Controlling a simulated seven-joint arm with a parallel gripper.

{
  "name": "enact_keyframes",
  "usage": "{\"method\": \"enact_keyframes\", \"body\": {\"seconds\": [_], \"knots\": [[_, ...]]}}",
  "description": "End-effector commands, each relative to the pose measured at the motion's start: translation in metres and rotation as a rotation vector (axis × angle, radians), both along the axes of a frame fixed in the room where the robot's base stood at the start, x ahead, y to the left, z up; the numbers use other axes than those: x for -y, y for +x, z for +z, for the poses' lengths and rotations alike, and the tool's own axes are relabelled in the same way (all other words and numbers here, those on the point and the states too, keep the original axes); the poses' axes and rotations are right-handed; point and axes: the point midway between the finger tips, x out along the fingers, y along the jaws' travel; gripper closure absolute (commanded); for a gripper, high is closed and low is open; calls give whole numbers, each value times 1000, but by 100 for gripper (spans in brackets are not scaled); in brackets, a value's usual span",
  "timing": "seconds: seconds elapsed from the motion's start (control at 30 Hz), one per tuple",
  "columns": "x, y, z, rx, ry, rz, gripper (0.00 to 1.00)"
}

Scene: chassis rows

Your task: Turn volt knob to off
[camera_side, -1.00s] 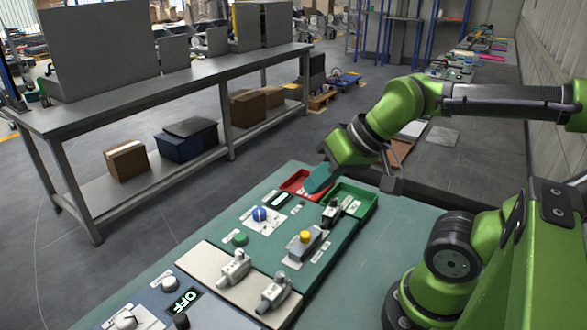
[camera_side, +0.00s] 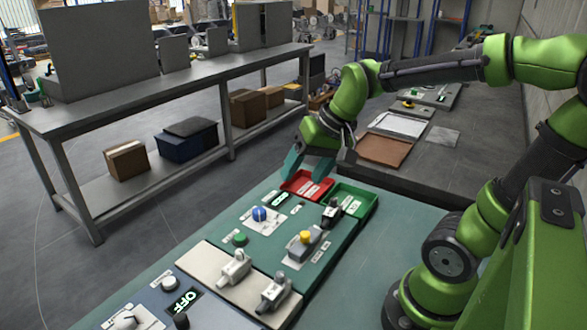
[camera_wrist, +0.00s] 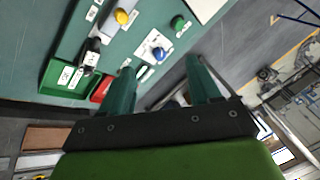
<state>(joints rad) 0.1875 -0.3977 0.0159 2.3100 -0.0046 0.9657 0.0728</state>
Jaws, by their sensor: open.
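A blue knob (camera_side: 259,214) stands on a white plate on the teal panel (camera_side: 285,262); it also shows in the wrist view (camera_wrist: 158,53). Another pale knob (camera_side: 125,321) is at the bottom edge. The small labels are too small to read, so I cannot tell which knob is volt. My gripper (camera_side: 306,168) is open and empty, above the far end of the panel behind the red tray. In the wrist view its teal fingers (camera_wrist: 160,67) are spread apart.
A red tray (camera_side: 292,184) and a green tray (camera_side: 362,208) lie near my gripper. A yellow button (camera_side: 305,236), a green button (camera_side: 240,239), a black part (camera_side: 331,211) and two grey switches (camera_side: 235,268) stand up. A grey workbench (camera_side: 110,97) is behind.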

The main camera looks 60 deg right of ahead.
Motion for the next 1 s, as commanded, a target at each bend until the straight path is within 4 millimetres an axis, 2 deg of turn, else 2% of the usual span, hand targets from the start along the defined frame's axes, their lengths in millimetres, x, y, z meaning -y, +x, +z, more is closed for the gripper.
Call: {"method": "enact_keyframes", "body": {"seconds": [0.03, 0.2, 0.33, 0.47, 0.6, 0.73, 0.87, 1.0], "knots": [[13, 16, -5, -57, 40, -84, 37], [52, 62, -20, -228, 210, -409, 37], [83, 93, -35, -355, 351, -683, 37], [103, 117, -43, -461, 477, -934, 37], [103, 131, -29, -515, 567, -1113, 37], [99, 129, -28, -550, 596, -1190, 37], [95, 130, -36, -554, 599, -1202, 37], [87, 133, -58, -557, 598, -1201, 37]]}}
